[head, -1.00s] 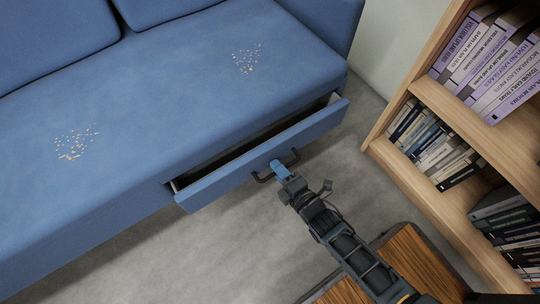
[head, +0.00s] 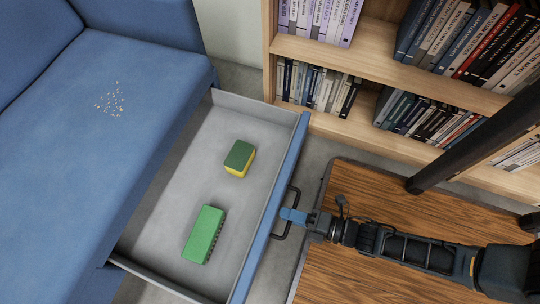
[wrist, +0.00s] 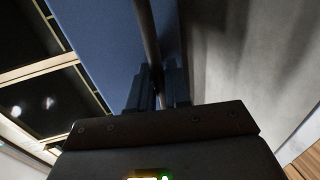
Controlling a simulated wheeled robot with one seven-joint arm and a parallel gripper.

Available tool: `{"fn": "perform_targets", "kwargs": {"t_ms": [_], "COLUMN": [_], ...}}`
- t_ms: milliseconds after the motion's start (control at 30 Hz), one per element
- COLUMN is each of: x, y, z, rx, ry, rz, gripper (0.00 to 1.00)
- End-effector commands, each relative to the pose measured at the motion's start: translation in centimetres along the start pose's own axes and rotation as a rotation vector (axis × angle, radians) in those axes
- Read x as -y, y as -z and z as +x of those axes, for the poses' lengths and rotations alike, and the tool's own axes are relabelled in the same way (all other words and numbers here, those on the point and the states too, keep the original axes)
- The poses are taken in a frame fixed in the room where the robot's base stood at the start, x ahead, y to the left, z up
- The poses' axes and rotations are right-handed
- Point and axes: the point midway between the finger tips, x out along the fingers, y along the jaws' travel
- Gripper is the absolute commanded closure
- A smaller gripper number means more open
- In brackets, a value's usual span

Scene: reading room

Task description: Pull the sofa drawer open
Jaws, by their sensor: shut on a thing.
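The sofa drawer (head: 270,215) stands far out from under the blue sofa (head: 80,170), its grey inside in plain view. A dark bar handle (head: 293,198) is on its blue front. My gripper (head: 290,215) is shut on the handle; in the wrist view the fingers (wrist: 158,90) close around the dark bar (wrist: 148,35) by the blue front (wrist: 105,40). Inside the drawer lie a green and yellow sponge (head: 239,158) and a green block-like brush (head: 204,235), apart from each other.
A wooden table (head: 350,270) stands close in front of the drawer, under my arm. A bookshelf (head: 330,60) full of books is behind. Crumbs (head: 110,99) lie on the sofa seat. A narrow strip of floor shows between drawer and table.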

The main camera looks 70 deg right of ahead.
Motion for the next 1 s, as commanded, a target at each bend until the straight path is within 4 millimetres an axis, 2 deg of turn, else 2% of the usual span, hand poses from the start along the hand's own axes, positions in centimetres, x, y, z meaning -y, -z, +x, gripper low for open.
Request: {"fn": "perform_targets", "kwargs": {"t_ms": [100, 267, 733, 767, 900, 1000], "x": [0.4, 0.7, 0.7, 0.7, 0.7, 0.7], "y": [0.1, 0.1, 0.1, 0.1, 0.1, 0.0], "z": [-1.6, -2.8, -3.2, -3.2, -3.1, -3.1], "rx": [-0.001, -0.001, -0.001, -0.001, -0.001, -0.001], "ry": [0.002, 0.002, 0.001, 0.002, 0.001, 0.001], "rz": [0.000, 0.000, 0.000, 0.000, 0.000, 0.000], "gripper": [1.00, 1.00, 1.00, 0.80, 0.67, 0.67]}}
